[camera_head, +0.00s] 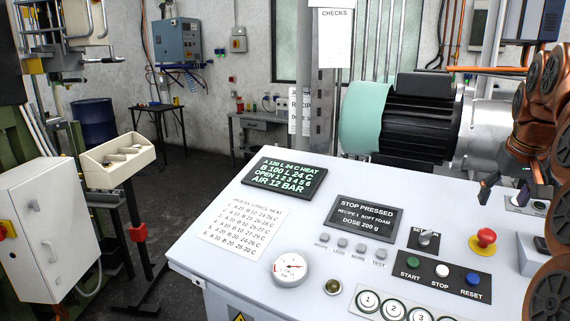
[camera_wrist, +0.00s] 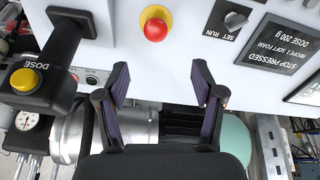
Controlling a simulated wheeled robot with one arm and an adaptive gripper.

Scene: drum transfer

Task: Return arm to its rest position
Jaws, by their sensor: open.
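My gripper (camera_head: 507,190) is at the right of the head view, at the end of my copper-coloured arm, over the far right part of the white control console (camera_head: 310,235). In the wrist view my gripper (camera_wrist: 162,85) has its two dark fingers wide apart with nothing between them. The red stop button (camera_head: 483,240) on its yellow base stands in front of the gripper, and it also shows beyond the fingertips in the wrist view (camera_wrist: 155,29). The fingers appear apart from the button.
The selector switch (camera_head: 427,238) and the dark display (camera_head: 363,216) reading STOP PRESSED are on the console. A box with a yellow DOSE button (camera_wrist: 25,80) is at left in the wrist view. A motor (camera_head: 415,115) stands behind the console. Open floor (camera_head: 190,200) lies left.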

